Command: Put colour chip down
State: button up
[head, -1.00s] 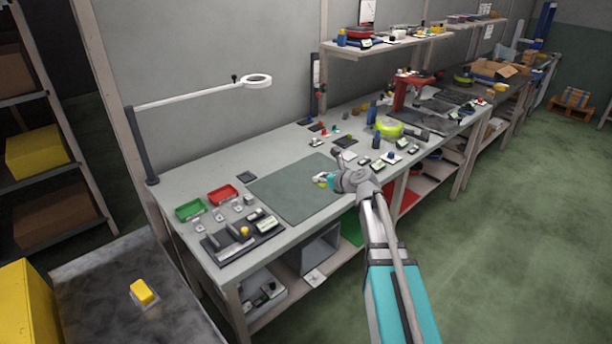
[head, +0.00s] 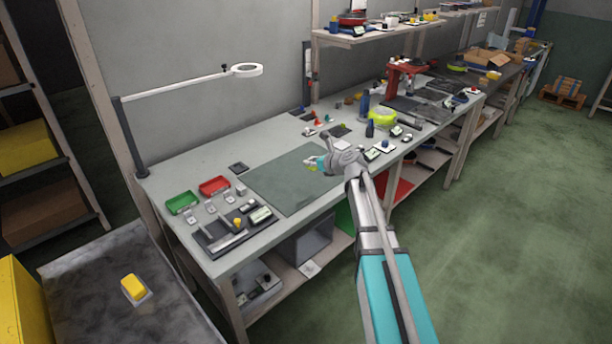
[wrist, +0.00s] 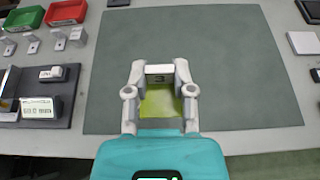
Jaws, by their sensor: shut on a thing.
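The colour chip (wrist: 160,104) is a flat yellow-green piece between the fingers of my gripper (wrist: 160,82) in the wrist view. My gripper is shut on it, above the front part of a grey-green mat (wrist: 215,55). In the head view my gripper (head: 318,162) is over the right part of the mat (head: 285,188), with a bit of the chip (head: 312,168) showing below the fingers. A small light block with a dark mark shows between the fingertips in the wrist view. I cannot tell whether the chip touches the mat.
A green tray (head: 182,203) and a red tray (head: 214,187) stand left of the mat, behind a dark tool board (head: 215,243). Small items crowd the bench to the right. A lamp arm (head: 190,86) reaches over the back. Most of the mat is bare.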

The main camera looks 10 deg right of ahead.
jog(key=w+f+b, duration=0.2)
jog(key=w+f, duration=0.1)
jog(key=w, duration=0.2)
jog(key=b, duration=0.5)
send_over(307, 176)
jog(key=s, duration=0.1)
notch_tip(307, 176, down, 4)
jog(key=shift+f, duration=0.1)
jog(key=shift+p, duration=0.3)
jog(key=shift+w+f+b, duration=0.45)
jog(key=shift+f+b, duration=0.2)
jog(key=shift+b, duration=0.05)
jog(key=shift+s+f+b, duration=0.1)
jog(key=shift+f+b, duration=1.25)
jog(key=shift+f, duration=0.1)
jog(key=o, duration=0.8)
jog(key=shift+o, duration=0.2)
jog(key=shift+r, duration=0.2)
